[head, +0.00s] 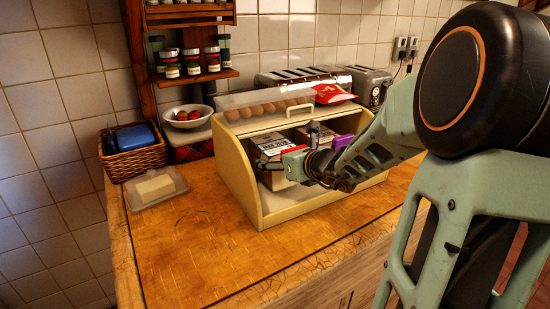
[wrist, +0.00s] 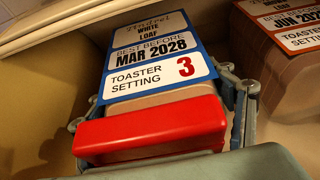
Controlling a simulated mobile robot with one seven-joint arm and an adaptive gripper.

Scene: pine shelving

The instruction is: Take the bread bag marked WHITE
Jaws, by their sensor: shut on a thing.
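The bread bag marked WHITE (wrist: 155,55) fills the middle of the wrist view. Its blue-edged label reads WHITE LOAF, best before MAR 2028, toaster setting 3, and a red clip (wrist: 155,130) closes its near end. My gripper (wrist: 160,118) is shut on this end, with a finger on each side. In the head view, my gripper (head: 298,165) reaches into the open front of the cream bread bin (head: 243,180), and the bag (head: 270,146) is inside, partly hidden by my gripper.
Another bag (wrist: 290,30) with an orange-edged label lies close on the right. A purple clip (head: 342,142) shows at the bin's right. An egg carton (head: 265,96) and a red packet (head: 333,93) sit on the bin. A butter dish (head: 155,188) stands left on the wooden counter (head: 190,255).

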